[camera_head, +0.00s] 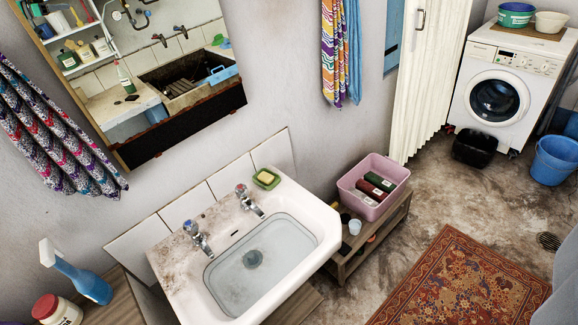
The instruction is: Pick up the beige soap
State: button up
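A small beige soap (266,177) lies in a green soap dish (273,184). The dish sits on the back right corner of the white sink (318,219), beside the right tap (248,200) and near the tiled splashback. My gripper is not in view, so I cannot see how it stands relative to the soap.
The left tap (196,238) stands on the sink's back ledge. A mirror (170,80) hangs above. A blue spray bottle (82,278) and a red-lidded jar (56,312) are at lower left. A pink basin (351,189) stands on a low wooden shelf (385,225) right of the sink.

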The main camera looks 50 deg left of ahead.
aim_at(264, 177)
jog(key=u, duration=0.05)
jog(key=i, duration=1.95)
jog(key=u, duration=2.55)
jog(key=k, duration=0.6)
jog(key=u, duration=0.2)
jog(key=i, duration=0.65)
jog(key=z, duration=0.1)
